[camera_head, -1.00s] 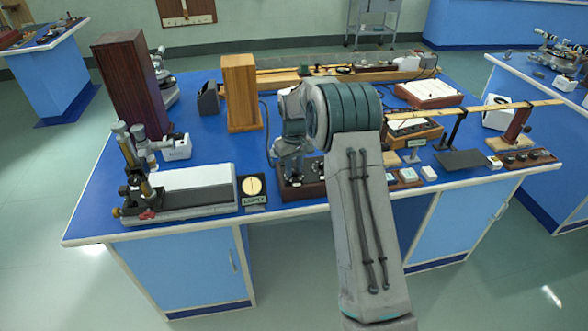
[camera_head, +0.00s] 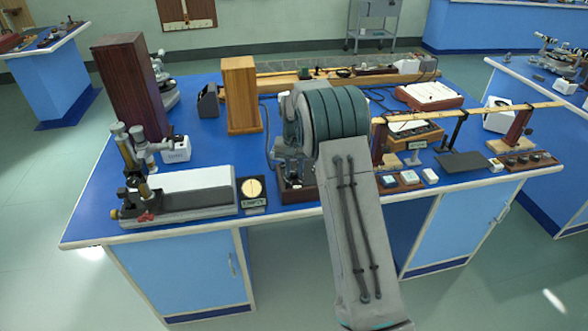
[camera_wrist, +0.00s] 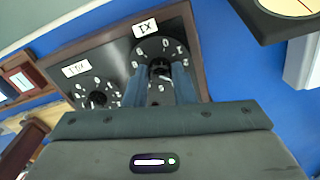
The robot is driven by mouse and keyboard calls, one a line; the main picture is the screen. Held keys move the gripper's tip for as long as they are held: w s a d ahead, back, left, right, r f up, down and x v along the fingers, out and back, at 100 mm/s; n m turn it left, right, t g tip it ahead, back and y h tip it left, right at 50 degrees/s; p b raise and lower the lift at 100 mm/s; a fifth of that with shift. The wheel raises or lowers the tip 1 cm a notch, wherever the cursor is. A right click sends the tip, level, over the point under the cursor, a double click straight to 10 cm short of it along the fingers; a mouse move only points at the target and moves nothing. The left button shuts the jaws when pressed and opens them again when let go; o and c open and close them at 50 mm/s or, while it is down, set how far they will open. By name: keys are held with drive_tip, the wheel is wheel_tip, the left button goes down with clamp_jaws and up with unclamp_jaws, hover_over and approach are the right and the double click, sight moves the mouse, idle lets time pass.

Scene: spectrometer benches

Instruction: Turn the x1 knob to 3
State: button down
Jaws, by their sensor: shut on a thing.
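The x1 knob (camera_wrist: 160,68) sits on a dark panel in a brown wooden box (camera_wrist: 208,80), under a white "X1" label (camera_wrist: 145,28). A ring of white digits surrounds it. My gripper (camera_wrist: 162,80) is shut on this knob, and its blue-grey fingers cover much of it. I cannot tell which digit the knob points to. A second dial, labelled "X0.1" or similar (camera_wrist: 76,68), lies to the left of it in the wrist view. In the head view the box (camera_head: 290,192) stands at the bench's front edge, largely hidden by my arm.
A round dial marked "EMPTY" (camera_head: 252,189) stands left of the box. A microscope-like instrument (camera_head: 140,165) is further left. Small blocks on a wooden base (camera_head: 408,178) lie to the right. Blue bench top shows around the box.

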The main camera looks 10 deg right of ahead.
sight(294, 172)
drive_tip(key=shift+r, duration=0.1)
drive_tip(key=c, duration=1.2)
unclamp_jaws()
wheel_tip(294, 172, up, 14)
